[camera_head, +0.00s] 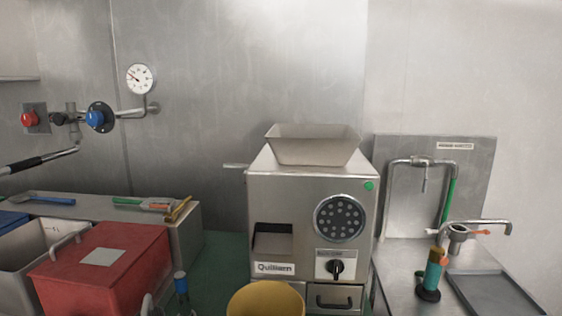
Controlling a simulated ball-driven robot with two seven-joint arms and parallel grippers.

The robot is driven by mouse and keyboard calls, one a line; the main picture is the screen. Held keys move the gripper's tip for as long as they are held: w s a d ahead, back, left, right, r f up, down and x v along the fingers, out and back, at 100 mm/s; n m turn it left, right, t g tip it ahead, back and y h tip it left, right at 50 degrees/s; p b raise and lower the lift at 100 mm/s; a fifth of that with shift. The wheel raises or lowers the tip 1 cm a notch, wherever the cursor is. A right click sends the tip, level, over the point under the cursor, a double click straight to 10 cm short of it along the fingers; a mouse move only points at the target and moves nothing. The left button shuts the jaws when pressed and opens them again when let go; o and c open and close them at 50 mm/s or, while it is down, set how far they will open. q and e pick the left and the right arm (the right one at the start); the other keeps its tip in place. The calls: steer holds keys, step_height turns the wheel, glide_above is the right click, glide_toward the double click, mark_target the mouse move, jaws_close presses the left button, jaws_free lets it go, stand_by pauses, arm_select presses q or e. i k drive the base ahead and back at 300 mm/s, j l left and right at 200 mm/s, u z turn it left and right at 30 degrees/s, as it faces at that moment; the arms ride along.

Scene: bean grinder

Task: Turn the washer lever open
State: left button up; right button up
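No part is marked as the washer, so I cannot tell for certain which lever is meant. On the right, a bent steel tap (420,162) with a green section (449,200) stands before a steel panel. Below it is a spout fitting (458,232) with a small orange handle (481,232) pointing right. On the left wall, a pipe fitting carries a red knob (29,119), a blue knob (94,119) and a round gauge (139,78). A black-handled rod (27,163) reaches in at the left edge. I see neither gripper clearly.
A grinder (290,205) with a hopper (312,144) stands in the middle, a yellow bowl (265,301) before it. A red box (110,275) is at lower left. A teal and orange upright object (433,272) stands beside a dark tray (490,290) at right.

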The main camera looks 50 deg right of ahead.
mark_target(234, 166)
steer(key=i+z, duration=0.1)
steer(key=z, duration=0.35)
steer(key=i+z, duration=0.1)
steer(key=z, duration=0.8)
steer(key=k+j+z, duration=0.15)
steer(key=z, duration=0.3)
steer(key=j, duration=0.1)
